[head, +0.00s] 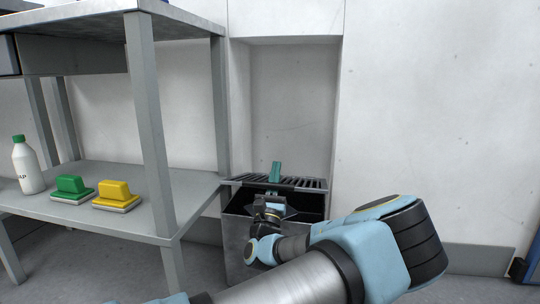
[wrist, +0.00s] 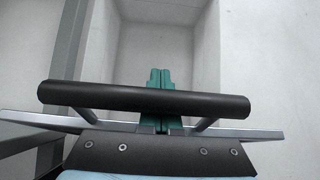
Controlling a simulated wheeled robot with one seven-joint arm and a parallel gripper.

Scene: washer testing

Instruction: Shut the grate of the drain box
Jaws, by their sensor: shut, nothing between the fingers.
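The drain box (head: 245,228) is a dark metal bin standing on the floor below the wall recess. Its slatted grate (head: 308,184) is raised above the box's rim, and the dark inside shows through the gap below it. My gripper (head: 275,172) is at the grate, with its teal fingertips showing above the slats and its body in front of the box opening. In the wrist view the teal fingers (wrist: 160,88) are together and hold nothing. A grey metal edge, seemingly the grate's, runs across near the fingers; exact contact cannot be told. My arm hides the box's right front.
A grey shelf unit (head: 150,120) stands close on the left. Its lower shelf holds a white bottle (head: 27,168), a green brush-like block (head: 71,187) and a yellow one (head: 116,194). Plain wall (head: 440,130) lies to the right.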

